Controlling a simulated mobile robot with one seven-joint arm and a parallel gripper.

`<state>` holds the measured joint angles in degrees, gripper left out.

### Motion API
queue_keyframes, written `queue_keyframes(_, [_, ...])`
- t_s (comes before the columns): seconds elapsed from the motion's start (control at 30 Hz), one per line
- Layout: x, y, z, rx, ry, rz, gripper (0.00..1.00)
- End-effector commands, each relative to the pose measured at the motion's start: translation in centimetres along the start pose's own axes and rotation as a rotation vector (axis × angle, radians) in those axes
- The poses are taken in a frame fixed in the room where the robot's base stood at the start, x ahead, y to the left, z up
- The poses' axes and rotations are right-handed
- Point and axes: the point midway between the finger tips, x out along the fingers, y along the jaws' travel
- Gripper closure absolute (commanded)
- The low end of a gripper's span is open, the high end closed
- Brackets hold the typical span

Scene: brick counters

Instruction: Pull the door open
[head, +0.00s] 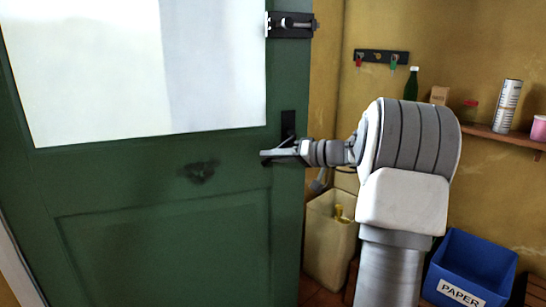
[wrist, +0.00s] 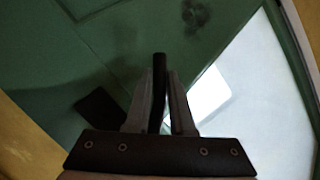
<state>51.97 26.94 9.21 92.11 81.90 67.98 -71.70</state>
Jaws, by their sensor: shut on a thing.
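A green door (head: 150,225) with a large pale window pane (head: 140,70) fills the left half of the head view. A black handle plate (head: 288,124) sits near its right edge, with a bolt latch (head: 290,25) above. My gripper (head: 275,155) is at the handle, and its fingers hide most of the lever. In the wrist view my gripper (wrist: 160,85) is shut on the dark lever handle (wrist: 159,62), which shows between the two fingers. The green door (wrist: 110,35) and its bright pane (wrist: 255,90) lie behind. The door stands at an angle to the yellow wall.
A yellow wall (head: 480,40) with a hook rack (head: 381,56) is behind my arm. A shelf (head: 505,137) holds a bottle and cans at right. A cream bin (head: 328,245) and a blue paper box (head: 470,270) stand on the floor below.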

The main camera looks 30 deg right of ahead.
Motion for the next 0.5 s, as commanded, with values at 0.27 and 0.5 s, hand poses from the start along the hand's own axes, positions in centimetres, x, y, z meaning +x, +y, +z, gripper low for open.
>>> queue_keyframes(0.27, [-0.1, 0.16, 0.01, 0.002, 0.001, 0.003, 0.5])
queue_keyframes(0.5, [-0.26, 0.08, -0.05, 0.001, 0.002, 0.003, 0.5])
